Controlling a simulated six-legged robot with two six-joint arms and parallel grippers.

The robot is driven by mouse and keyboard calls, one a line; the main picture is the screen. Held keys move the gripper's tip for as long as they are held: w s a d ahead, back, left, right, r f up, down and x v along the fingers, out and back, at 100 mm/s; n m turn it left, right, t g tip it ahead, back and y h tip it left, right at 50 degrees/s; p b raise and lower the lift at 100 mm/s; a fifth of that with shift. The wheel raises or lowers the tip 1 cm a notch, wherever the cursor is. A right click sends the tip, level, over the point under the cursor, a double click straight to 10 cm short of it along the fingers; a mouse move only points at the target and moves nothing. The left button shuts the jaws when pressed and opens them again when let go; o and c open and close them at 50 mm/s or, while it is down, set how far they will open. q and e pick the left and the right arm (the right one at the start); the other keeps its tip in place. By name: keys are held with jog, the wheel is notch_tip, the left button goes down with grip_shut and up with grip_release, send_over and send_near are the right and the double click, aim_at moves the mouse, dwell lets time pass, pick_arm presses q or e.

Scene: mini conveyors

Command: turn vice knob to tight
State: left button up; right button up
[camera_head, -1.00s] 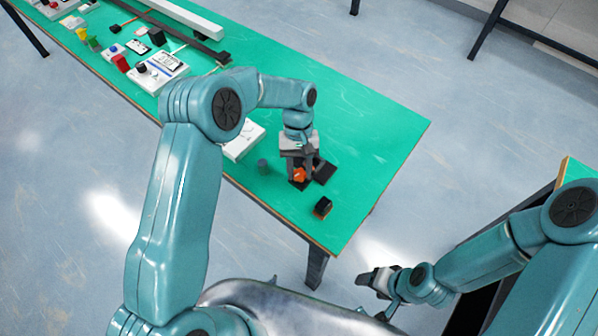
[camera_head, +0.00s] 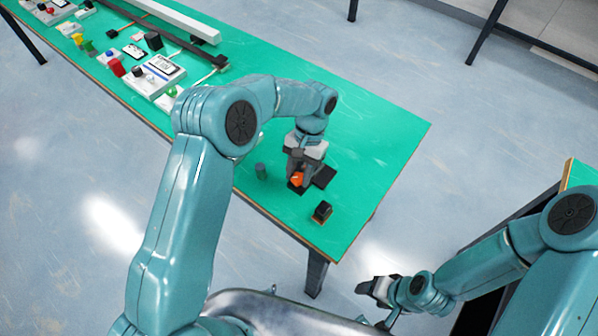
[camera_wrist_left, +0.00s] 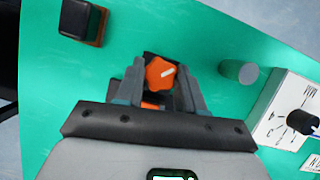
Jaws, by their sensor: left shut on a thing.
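The orange vice knob (camera_head: 297,179) sits on a dark vice (camera_head: 325,177) near the right end of the green table. It shows in the left wrist view as an orange knob (camera_wrist_left: 160,73) with a white mark that points up and right. My left gripper (camera_head: 296,175) reaches down over it. In the left wrist view the fingers of my left gripper (camera_wrist_left: 160,85) stand on both sides of the knob and are shut on it. Much of the vice is hidden behind the gripper. My right gripper (camera_head: 375,287) hangs low, off the table, and its jaws are too small to judge.
A grey-green cylinder (camera_head: 260,171) stands left of the vice, and a black block on a brown base (camera_head: 321,212) lies near the front edge. A white panel with a black knob (camera_wrist_left: 290,110) is to the right in the wrist view.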

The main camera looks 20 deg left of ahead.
pick_arm(q)
jog(key=shift+r, duration=0.1)
jog(key=o, duration=1)
jog(key=shift+o, duration=0.2)
jog(key=p+v, duration=0.1)
jog(key=v, duration=1.5)
jog(key=shift+r+p, duration=0.15)
jog(key=shift+p, duration=0.2)
